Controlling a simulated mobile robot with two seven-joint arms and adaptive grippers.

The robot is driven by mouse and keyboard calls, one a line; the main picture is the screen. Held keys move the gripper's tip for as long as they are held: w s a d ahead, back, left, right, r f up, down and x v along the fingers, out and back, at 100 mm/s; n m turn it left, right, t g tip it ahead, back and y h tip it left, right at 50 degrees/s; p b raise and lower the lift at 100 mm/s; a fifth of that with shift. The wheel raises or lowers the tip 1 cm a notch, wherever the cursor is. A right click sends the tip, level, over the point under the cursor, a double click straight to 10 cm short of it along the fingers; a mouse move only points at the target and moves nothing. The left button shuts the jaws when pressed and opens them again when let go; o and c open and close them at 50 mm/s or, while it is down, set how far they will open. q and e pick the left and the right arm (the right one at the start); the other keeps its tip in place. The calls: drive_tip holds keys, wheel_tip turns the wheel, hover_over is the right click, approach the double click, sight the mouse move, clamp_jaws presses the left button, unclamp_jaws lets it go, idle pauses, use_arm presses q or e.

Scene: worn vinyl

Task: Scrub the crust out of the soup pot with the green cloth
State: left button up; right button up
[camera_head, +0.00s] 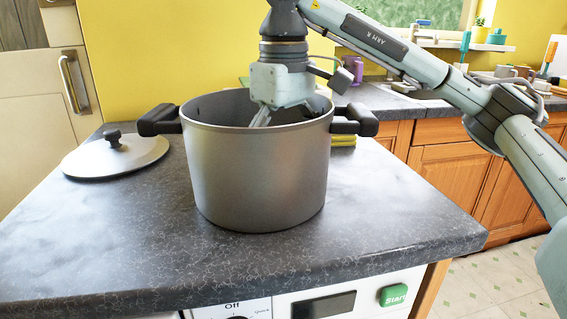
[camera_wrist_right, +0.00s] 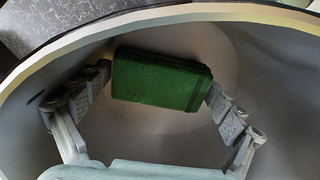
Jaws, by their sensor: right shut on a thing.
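The grey soup pot (camera_head: 257,178) stands upright on the dark worktop, with a black handle on each side. My right gripper (camera_head: 262,118) reaches down into it from above, and its fingertips are hidden behind the pot's wall. In the right wrist view my right gripper (camera_wrist_right: 160,88) is shut on the folded green cloth (camera_wrist_right: 160,80), one finger at each end. The cloth is inside the pot, over its floor (camera_wrist_right: 215,45); I cannot tell whether it touches. I see no clear crust on the visible part of the floor. My left gripper is not in view.
The pot's lid (camera_head: 115,156) lies flat on the worktop (camera_head: 110,235) to the left of the pot. Something yellow (camera_head: 343,140) lies behind the right handle. The front of the worktop is clear, above a panel with a green Start button (camera_head: 393,295).

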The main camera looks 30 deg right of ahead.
drive_tip(key=shift+f+b, duration=0.35)
drive_tip(key=shift+f, duration=0.15)
idle(0.4)
drive_tip(key=shift+w+a+p, duration=0.15)
drive_tip(key=shift+w+a, duration=0.15)
drive_tip(key=shift+a, duration=0.5)
drive_tip(key=shift+w+a+p, duration=0.15)
drive_tip(key=shift+w+a, duration=0.1)
drive_tip(key=shift+a, duration=0.6)
drive_tip(key=shift+w+a+p, duration=0.15)
drive_tip(key=shift+w+a, duration=0.15)
drive_tip(key=shift+a, duration=0.5)
drive_tip(key=shift+w+a+p, duration=0.15)
drive_tip(key=shift+w+a, duration=0.1)
drive_tip(key=shift+a, duration=0.6)
drive_tip(key=shift+w+a+p, duration=0.1)
drive_tip(key=shift+w+a, duration=0.15)
drive_tip(key=shift+a, duration=0.55)
drive_tip(key=shift+w+a+p, duration=0.15)
drive_tip(key=shift+w+a, duration=0.1)
drive_tip(key=shift+a, duration=0.6)
drive_tip(key=shift+w+a+p, duration=0.2)
drive_tip(key=shift+w+a, duration=0.1)
drive_tip(key=shift+a, duration=0.5)
drive_tip(key=shift+w+a+p, duration=0.15)
drive_tip(key=shift+w+a, duration=0.1)
drive_tip(key=shift+a, duration=0.6)
drive_tip(key=shift+w+a+p, duration=0.2)
drive_tip(key=shift+w+a, duration=0.1)
drive_tip(key=shift+a, duration=0.5)
